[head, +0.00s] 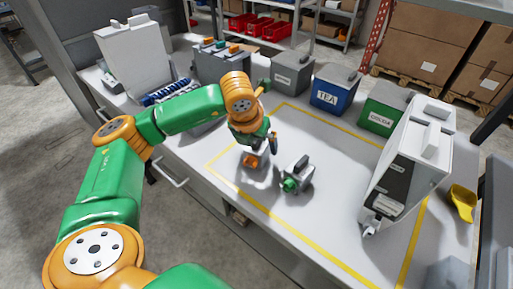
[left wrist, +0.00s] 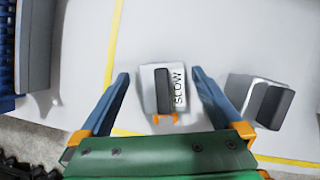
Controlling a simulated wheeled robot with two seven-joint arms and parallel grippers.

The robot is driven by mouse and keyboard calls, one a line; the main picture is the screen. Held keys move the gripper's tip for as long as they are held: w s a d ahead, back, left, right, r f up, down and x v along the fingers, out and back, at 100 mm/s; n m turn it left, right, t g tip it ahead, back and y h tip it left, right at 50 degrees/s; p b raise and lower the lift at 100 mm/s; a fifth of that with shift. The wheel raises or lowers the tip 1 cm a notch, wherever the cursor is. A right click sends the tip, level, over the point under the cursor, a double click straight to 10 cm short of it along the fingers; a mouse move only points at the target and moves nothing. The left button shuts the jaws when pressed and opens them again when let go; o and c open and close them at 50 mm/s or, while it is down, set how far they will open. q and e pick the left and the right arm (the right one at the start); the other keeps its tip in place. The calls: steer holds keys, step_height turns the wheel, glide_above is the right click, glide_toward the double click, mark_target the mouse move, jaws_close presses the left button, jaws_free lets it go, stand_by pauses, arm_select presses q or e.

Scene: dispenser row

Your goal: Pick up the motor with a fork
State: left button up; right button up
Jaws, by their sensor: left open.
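A small light grey motor (head: 252,159) with an orange fork-like end stands on the white worktop, inside the yellow outline. In the left wrist view the motor (left wrist: 149,98) shows a dark bar on top, the label "SLOW" and two orange prongs. My left gripper (head: 260,145) is open above it, and its blue fingers lie on either side of the motor in the left wrist view. I cannot tell how far the fingertips are above it. A second grey motor (head: 301,174) with a green end stands to the right. My right gripper is not in view.
A grey, a blue "TEA" (head: 334,92) and a green canister (head: 382,110) stand along the back. A tall white dispenser (head: 412,150) stands at the right, with a yellow scoop (head: 462,203) beyond it. Another white dispenser (head: 137,58) is at the left. The outlined area around the motors is mostly clear.

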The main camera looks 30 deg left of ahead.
arm_select(q)
steer(key=shift+w+f, duration=0.5)
steer(key=shift+f, duration=0.05)
steer(key=shift+s+d+r, duration=0.1)
steer(key=shift+s+r, duration=0.05)
steer(key=shift+s, duration=0.05)
steer(key=c, duration=0.7)
jaws_close()
steer(key=shift+w, duration=0.1)
